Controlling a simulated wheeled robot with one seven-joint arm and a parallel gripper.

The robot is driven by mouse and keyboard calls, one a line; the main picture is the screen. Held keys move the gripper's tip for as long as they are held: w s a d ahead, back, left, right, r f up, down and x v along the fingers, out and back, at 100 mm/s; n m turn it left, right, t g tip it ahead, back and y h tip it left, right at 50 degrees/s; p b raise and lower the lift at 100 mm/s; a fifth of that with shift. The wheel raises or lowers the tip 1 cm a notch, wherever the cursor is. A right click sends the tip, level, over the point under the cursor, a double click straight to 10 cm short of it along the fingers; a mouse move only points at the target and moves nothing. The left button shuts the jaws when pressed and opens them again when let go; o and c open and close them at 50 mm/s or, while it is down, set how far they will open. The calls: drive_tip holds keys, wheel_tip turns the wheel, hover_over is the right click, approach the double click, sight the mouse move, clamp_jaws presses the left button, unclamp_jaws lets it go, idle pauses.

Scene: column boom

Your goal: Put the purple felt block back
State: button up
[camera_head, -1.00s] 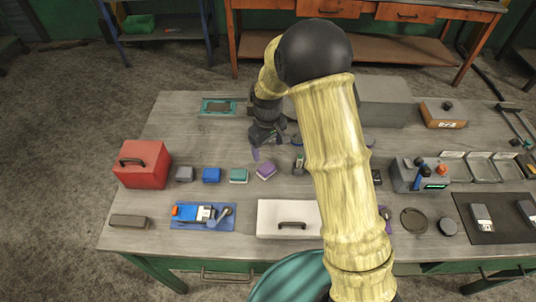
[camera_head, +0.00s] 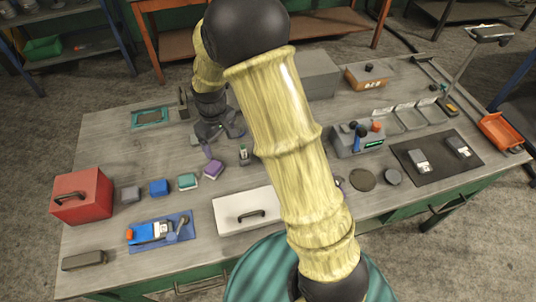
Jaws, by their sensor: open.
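The purple felt block (camera_head: 213,170) lies on the grey workbench (camera_head: 110,225), at the right end of a row of small blocks. It sits slightly turned compared with its neighbours. The row also holds a teal block (camera_head: 188,181), a blue block (camera_head: 158,187) and a grey block (camera_head: 130,194). My gripper (camera_head: 218,136) is open and appears empty, beyond the purple block in the picture and apart from it. Its height above the bench is hard to tell. A small slim purple item (camera_head: 207,152) shows between the gripper and the block.
A red box (camera_head: 82,196) stands left of the row. A white case (camera_head: 240,214) and a blue mat with tools (camera_head: 185,236) lie nearer. A small upright item (camera_head: 244,155) stands right of the block. My arm hides part of the bench.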

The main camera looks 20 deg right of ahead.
drive_tip(key=s+d+r+m+t, duration=0.1)
drive_tip(key=s+d+r+m, duration=0.2)
drive_tip(key=s+d, duration=0.2)
drive_tip(key=s+d+r+m+t, duration=0.1)
drive_tip(key=s+d+r+m, duration=0.3)
drive_tip(key=s, duration=0.7)
drive_tip(key=shift+d+r, duration=0.3)
drive_tip(key=shift+d, duration=0.95)
drive_tip(key=shift+s, duration=0.1)
